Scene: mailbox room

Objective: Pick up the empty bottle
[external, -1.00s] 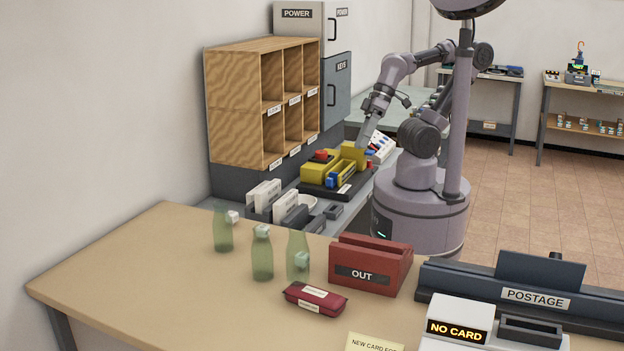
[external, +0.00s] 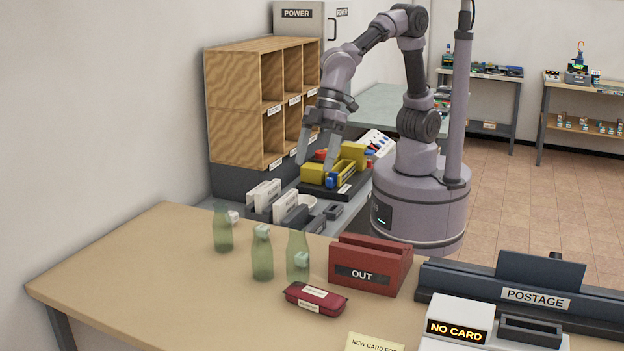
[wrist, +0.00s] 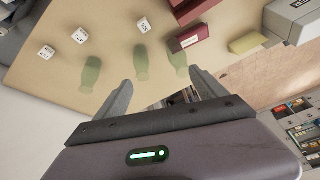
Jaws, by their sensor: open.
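Three translucent green bottles stand on the tan table: the left one (external: 223,232), the middle one (external: 262,258) and the right one (external: 298,250). They look alike, and I cannot tell which is empty. In the wrist view the bottles (wrist: 90,74), (wrist: 141,66) and (wrist: 177,56) lie beyond my fingertips, the middle and right ones nearest the finger gap. My gripper (external: 317,156) is open and empty, pointing down over the grey counter behind the table, apart from every bottle. Both fingers also show in the wrist view (wrist: 162,80).
Small white cubes (wrist: 144,25) sit close by the bottles. A red OUT box (external: 372,277) and a dark red case (external: 316,299) are right of them. A wooden pigeonhole rack (external: 234,110) and a yellow device (external: 313,172) are near my gripper. The table's left front is clear.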

